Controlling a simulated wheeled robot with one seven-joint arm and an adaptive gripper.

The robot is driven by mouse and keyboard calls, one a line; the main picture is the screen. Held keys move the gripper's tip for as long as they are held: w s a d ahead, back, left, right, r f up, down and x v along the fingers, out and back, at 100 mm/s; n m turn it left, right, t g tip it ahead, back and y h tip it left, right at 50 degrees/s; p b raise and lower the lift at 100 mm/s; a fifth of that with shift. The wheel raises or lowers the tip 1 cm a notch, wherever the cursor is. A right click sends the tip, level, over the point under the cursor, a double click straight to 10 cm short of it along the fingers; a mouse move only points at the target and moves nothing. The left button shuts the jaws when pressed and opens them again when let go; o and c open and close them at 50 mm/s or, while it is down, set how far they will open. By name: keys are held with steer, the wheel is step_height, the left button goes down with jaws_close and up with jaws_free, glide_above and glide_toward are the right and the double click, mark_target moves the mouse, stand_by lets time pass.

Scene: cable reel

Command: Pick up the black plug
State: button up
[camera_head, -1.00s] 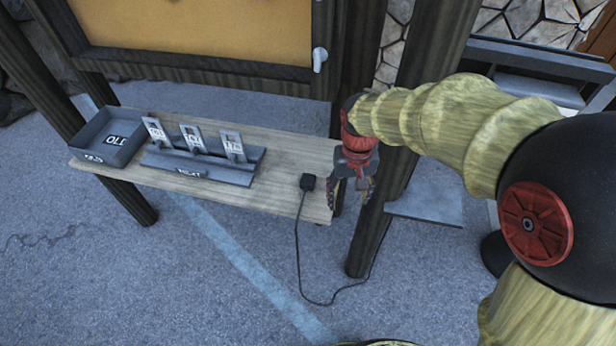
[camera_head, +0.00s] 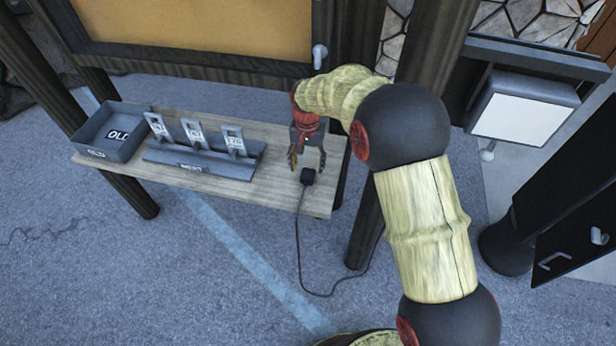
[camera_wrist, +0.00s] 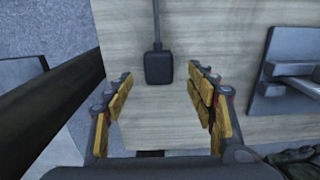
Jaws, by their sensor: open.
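The black plug (camera_head: 308,176) lies on the wooden shelf (camera_head: 270,196) near its right end. Its cord (camera_head: 299,235) drops over the front edge to the ground. My gripper (camera_head: 307,163) is open and empty, just behind and above the plug, with a finger toward each side of it. In the wrist view the plug (camera_wrist: 159,67) lies in line with the gap between the open fingers (camera_wrist: 160,92), slightly beyond their tips. Neither finger appears to touch it.
A grey rack (camera_head: 205,166) labelled NEXT holds several tags left of the plug. A grey tray (camera_head: 110,134) marked OLD stands at the shelf's left end. A dark post (camera_head: 372,215) stands right of the shelf. The shelf around the plug is clear.

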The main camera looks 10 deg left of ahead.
mark_target(308, 173)
steer(key=shift+w+d+f+b, duration=0.1)
steer(key=shift+f+b, duration=0.6)
steer(key=shift+f, duration=2.1)
steer(key=c, duration=0.3)
steer(key=c, duration=0.8)
steer(key=shift+c, duration=0.3)
steer(key=shift+r, duration=0.1)
